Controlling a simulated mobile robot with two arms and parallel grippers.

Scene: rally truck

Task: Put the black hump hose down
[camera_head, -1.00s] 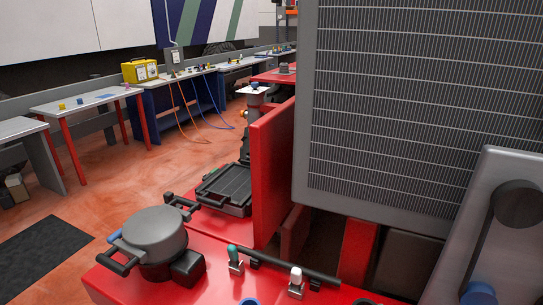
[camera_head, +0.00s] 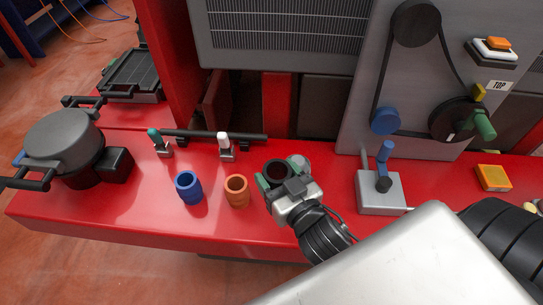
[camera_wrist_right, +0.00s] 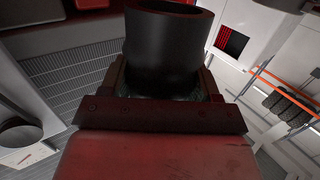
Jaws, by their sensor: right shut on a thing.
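The black hump hose (camera_head: 278,171) is a short, wide black tube, held with an open end facing up over the red bench top. My right gripper (camera_head: 281,177) is shut on it. In the right wrist view the hose (camera_wrist_right: 165,48) fills the space between the fingers (camera_wrist_right: 163,88). I cannot tell whether the hose's lower end touches the bench, as the gripper hides it. My left gripper is not in view.
The red bench (camera_head: 140,215) holds a blue hose (camera_head: 188,188) and an orange hose (camera_head: 236,191) left of the gripper. Behind them are two valves on a black pipe (camera_head: 245,137). A grey lever box (camera_head: 380,193) stands right; a grey lidded pot (camera_head: 63,140) is far left.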

